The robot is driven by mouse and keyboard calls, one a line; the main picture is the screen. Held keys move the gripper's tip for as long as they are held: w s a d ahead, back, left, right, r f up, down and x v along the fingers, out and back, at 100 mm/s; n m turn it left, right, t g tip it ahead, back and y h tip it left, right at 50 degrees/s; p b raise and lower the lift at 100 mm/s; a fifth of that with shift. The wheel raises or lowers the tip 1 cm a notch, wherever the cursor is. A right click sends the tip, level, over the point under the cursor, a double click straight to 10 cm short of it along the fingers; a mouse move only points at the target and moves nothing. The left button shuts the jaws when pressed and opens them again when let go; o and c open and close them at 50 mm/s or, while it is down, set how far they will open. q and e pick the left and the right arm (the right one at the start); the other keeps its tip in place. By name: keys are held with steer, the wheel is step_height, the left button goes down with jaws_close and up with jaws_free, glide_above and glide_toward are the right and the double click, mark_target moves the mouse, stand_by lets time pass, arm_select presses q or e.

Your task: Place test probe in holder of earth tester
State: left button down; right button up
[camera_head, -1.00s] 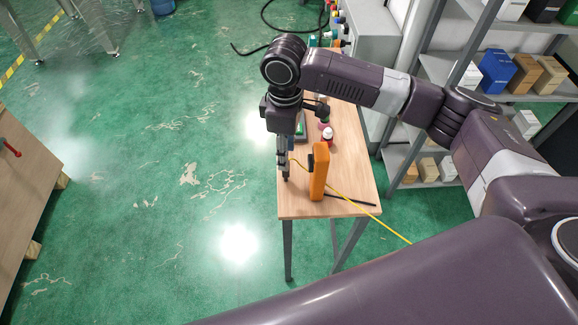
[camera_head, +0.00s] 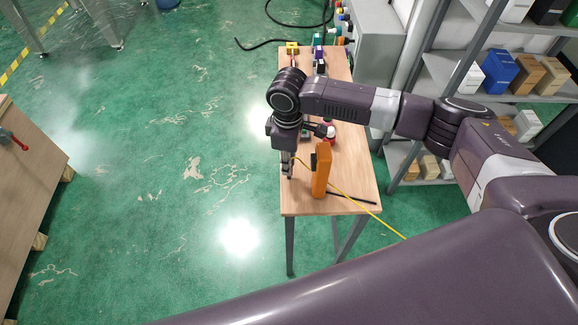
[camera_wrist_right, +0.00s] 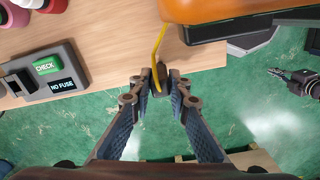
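The earth tester (camera_head: 321,172) is an orange case standing upright on the near part of the wooden table. A dark bracket-like part, possibly its holder, is on its left side. In the right wrist view the orange case (camera_wrist_right: 225,10) fills the upper right. My right gripper (camera_wrist_right: 161,85) is shut on the dark test probe (camera_wrist_right: 159,72), with a yellow cable running up from it. In the head view the right gripper (camera_head: 288,175) points down just left of the tester, apart from it. A dark gripper (camera_wrist_right: 278,73), seemingly my left, shows over the floor; its finger opening is unclear.
A black rod (camera_head: 352,198) lies on the table (camera_head: 300,205) by the tester. A grey fuse checker (camera_wrist_right: 45,82) and small bottles (camera_head: 330,134) are farther back. A shelf rack with boxes (camera_head: 500,70) stands at right. Open green floor lies left of the table.

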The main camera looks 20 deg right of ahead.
jaws_close()
steer(key=shift+r, duration=0.1)
